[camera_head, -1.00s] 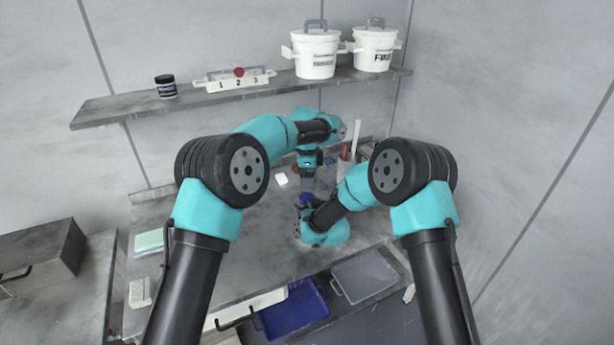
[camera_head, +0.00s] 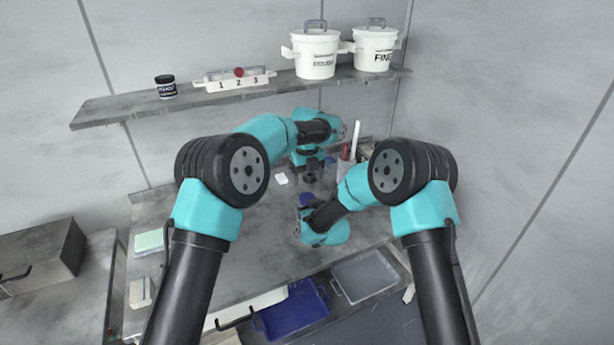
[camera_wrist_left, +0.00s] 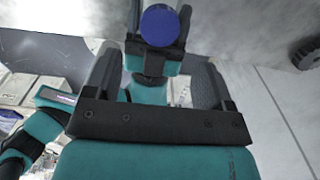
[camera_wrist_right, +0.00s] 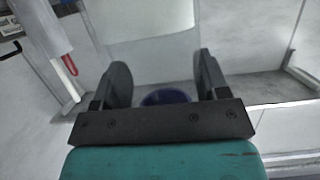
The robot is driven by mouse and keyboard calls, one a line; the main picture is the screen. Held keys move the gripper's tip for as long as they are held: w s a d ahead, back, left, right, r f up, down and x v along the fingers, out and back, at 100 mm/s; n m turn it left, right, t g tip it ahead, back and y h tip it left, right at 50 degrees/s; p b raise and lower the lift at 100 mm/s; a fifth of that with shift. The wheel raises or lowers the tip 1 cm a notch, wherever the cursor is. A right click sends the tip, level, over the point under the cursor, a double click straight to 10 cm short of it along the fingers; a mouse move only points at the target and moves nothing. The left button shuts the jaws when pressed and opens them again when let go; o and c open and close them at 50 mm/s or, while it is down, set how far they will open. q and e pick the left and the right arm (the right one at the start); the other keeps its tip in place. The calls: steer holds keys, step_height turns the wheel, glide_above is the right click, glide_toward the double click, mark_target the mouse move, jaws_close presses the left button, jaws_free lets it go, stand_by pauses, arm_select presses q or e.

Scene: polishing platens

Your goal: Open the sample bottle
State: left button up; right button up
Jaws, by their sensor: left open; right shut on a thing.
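The sample bottle's round blue cap (camera_head: 306,198) shows in the head view near the middle of the bench, in front of my right gripper (camera_head: 303,211). In the left wrist view the blue cap (camera_wrist_left: 159,25) lies between the fingers of my right gripper (camera_wrist_left: 158,22), which is shut on the bottle. The bottle's body is mostly hidden. The right wrist view shows a blue part (camera_wrist_right: 165,97) between the fingers, partly covered by the gripper. My left gripper (camera_head: 312,182) is open and empty above the cap, apart from it.
A holder with red and white sticks (camera_head: 347,165) stands right of the grippers. A small white item (camera_head: 281,179) lies on the bench to the left. Blue (camera_head: 290,312) and grey (camera_head: 364,275) trays sit below the front edge. Tubs and a jar stand on the shelf (camera_head: 240,97).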

mark_target(307, 197)
arm_select(q)
steer(key=shift+f, duration=0.1)
stand_by(0.3)
steer(key=shift+f, duration=3.9)
steer(key=shift+c, duration=0.3)
steer(key=c, duration=0.9)
steer(key=shift+n, duration=1.7)
steer(key=o, duration=1)
steer(key=shift+o, duration=0.2)
